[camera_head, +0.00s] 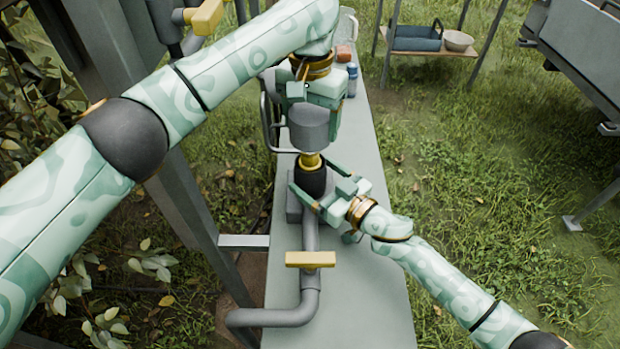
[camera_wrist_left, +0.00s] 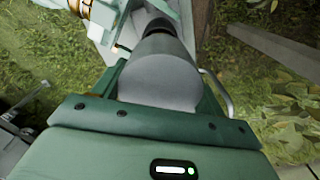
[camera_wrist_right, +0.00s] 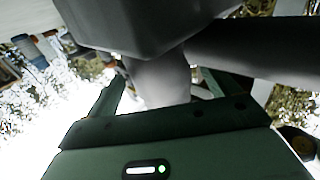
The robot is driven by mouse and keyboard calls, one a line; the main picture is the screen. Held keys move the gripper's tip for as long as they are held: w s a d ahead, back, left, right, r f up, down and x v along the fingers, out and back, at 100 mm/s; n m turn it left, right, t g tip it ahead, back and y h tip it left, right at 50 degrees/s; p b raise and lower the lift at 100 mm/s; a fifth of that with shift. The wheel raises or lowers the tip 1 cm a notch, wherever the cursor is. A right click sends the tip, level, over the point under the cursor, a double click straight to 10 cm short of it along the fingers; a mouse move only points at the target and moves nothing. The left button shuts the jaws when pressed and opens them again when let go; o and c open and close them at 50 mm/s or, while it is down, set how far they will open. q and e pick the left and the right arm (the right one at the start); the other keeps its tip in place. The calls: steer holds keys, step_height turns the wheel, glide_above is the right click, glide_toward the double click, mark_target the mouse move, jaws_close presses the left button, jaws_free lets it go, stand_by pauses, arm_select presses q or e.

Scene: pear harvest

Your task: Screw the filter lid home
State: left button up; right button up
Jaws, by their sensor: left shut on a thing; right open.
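The filter lid (camera_head: 310,127) is a grey cylinder, upright above a brass neck (camera_head: 310,160) on the dark filter body (camera_head: 311,181). Some brass shows below the lid; I cannot tell whether its thread is engaged. My left gripper (camera_head: 311,103) is shut on the lid from the far side. In the left wrist view the lid (camera_wrist_left: 158,80) lies between its fingers. My right gripper (camera_head: 322,189) is open, with its fingers on either side of the filter body. In the right wrist view a grey cylindrical part (camera_wrist_right: 160,80) shows between the fingers; contact is unclear.
A grey pipe (camera_head: 310,285) with a yellow valve handle (camera_head: 310,259) runs along the near part of the bench (camera_head: 375,290). Bottles (camera_head: 351,80) stand at its far end. A side stand holds a blue tray (camera_head: 417,38) and a bowl (camera_head: 458,40). Posts stand at left.

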steer(key=shift+x, duration=1.15)
arm_select(q)
steer(key=shift+s, duration=0.1)
arm_select(e)
steer(key=c, duration=1.4)
arm_select(q)
steer(key=shift+s+f, duration=0.15)
steer(key=shift+f, duration=2.25)
arm_select(e)
steer(key=shift+c, duration=0.2)
arm_select(q)
steer(key=shift+f, duration=0.85)
steer(key=shift+f, duration=0.55)
